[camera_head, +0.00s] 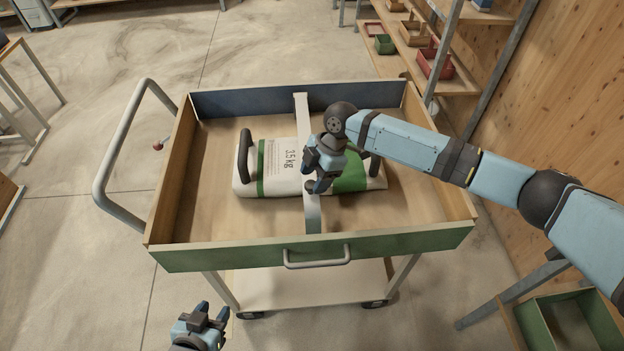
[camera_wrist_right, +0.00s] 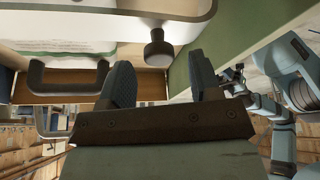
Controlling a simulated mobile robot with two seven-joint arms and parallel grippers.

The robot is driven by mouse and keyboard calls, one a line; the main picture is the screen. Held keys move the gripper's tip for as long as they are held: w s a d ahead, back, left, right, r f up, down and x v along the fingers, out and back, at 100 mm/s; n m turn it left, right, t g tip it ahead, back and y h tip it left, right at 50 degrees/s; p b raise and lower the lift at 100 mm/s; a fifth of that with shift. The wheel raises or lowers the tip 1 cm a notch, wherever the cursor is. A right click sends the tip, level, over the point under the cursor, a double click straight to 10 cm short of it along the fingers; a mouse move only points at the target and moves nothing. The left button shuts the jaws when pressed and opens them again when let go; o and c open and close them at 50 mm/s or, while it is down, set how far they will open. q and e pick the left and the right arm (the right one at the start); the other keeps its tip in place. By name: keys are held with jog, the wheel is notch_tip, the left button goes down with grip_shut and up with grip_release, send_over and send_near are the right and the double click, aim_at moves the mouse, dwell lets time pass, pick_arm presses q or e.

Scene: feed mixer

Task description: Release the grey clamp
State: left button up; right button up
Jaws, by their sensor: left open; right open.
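The grey clamp (camera_head: 302,112) is a pale bar running from the back wall of the cart tray to its front, across a white and green 3.5 kg bag (camera_head: 282,160). My right gripper (camera_head: 314,168) is over the middle of the bar and hides part of it. In the right wrist view, a dark knob (camera_wrist_right: 158,48) shows between the two parted fingers of this gripper (camera_wrist_right: 160,75). I cannot tell whether they touch it. My left gripper (camera_head: 213,313) is open and empty, low in front of the cart, away from the clamp.
The tray (camera_head: 205,240) is wooden with a green front and a grey handle (camera_head: 317,258). The bag has dark handles (camera_head: 244,155). A push bar (camera_head: 110,165) stands at the left. Shelves with bins (camera_head: 433,62) stand at the back right.

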jog(key=shift+x, duration=0.9)
jog(key=shift+c, duration=0.3)
grip_shut()
jog(key=w+r+g+p, duration=0.2)
jog(key=w+r, duration=0.3)
jog(key=r, duration=0.6)
jog(key=w+r+m+g+p, duration=0.1)
jog(key=w+r+g+p, duration=0.2)
jog(key=r, duration=0.9)
jog(key=shift+w+g+y, duration=0.3)
jog(key=shift+w+g, duration=0.5)
jog(key=shift+w, duration=0.4)
